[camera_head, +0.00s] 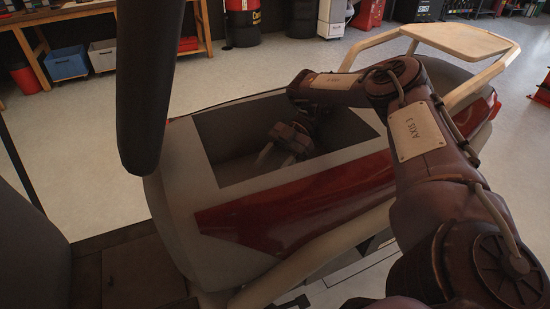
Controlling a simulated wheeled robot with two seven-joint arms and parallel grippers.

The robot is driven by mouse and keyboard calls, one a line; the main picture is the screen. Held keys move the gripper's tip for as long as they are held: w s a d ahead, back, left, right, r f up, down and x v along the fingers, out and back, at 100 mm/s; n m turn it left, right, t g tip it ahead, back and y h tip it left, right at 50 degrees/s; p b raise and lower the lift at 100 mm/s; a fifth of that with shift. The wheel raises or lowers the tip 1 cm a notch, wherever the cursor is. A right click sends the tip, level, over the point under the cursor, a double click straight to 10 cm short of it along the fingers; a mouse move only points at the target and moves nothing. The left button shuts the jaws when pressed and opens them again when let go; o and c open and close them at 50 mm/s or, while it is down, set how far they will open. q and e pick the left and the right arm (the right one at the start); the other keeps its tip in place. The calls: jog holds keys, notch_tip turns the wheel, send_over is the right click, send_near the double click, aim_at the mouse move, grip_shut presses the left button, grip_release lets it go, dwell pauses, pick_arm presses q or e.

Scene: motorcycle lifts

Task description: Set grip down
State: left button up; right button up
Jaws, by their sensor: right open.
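My right arm comes in from the lower right and bends over a grey and red motorcycle body (175,185). My right gripper (275,158) is open, with its pale fingers pointing down into the dark recess (235,135) in the top of that body. I see nothing held between the fingers. I cannot make out a separate grip in the recess; the floor of it is dark. A thick dark rounded bar (150,90) hangs down close in front at the left; I cannot tell whether it is a grip. My left gripper is not in view.
A pale tubular rack (465,40) rises at the body's far right end. The recess walls surround my right gripper. A wooden bench (60,20) with blue (66,64) and grey bins (102,54), and a black drum (243,22) stand behind. Open floor lies between.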

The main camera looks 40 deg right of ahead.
jog(key=shift+d+r, duration=0.3)
jog(key=shift+d, duration=0.2)
dwell(0.3)
